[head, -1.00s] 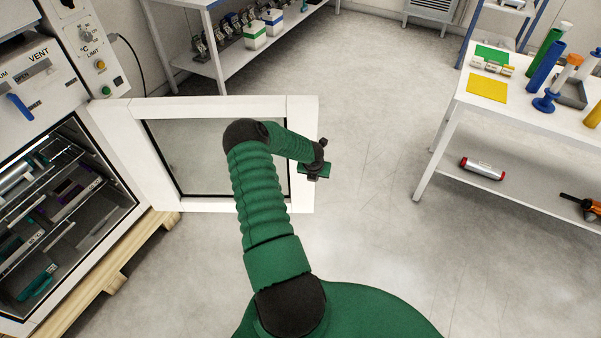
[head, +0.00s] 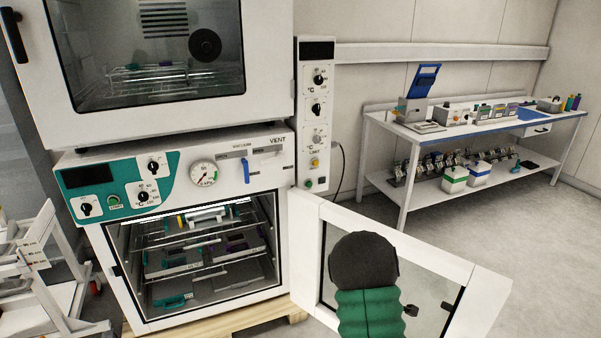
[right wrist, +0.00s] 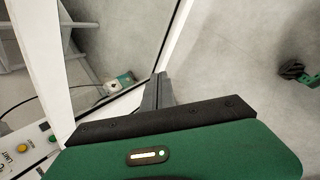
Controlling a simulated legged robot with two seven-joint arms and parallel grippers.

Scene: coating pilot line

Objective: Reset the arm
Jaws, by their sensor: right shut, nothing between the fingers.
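One of my arms shows in the head view, its black joint and green ribbed sleeve in front of the open oven door (head: 490,292). A small dark piece shows beside it against the door's glass; I cannot tell whether it is gripper. In the right wrist view my right gripper (right wrist: 158,88) has its grey fingers together, empty, and overlaps the white door frame (right wrist: 180,35) in the picture; contact cannot be told. My left gripper cannot be made out. A small black and green part at the right wrist view's right edge is unclear.
The lower oven chamber (head: 205,312) holds racks with trays and small parts. A control column (head: 316,110) stands beside it. A white bench (head: 440,133) with devices stands at the back right. A white rack (head: 30,255) is at the left. Floor at right is clear.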

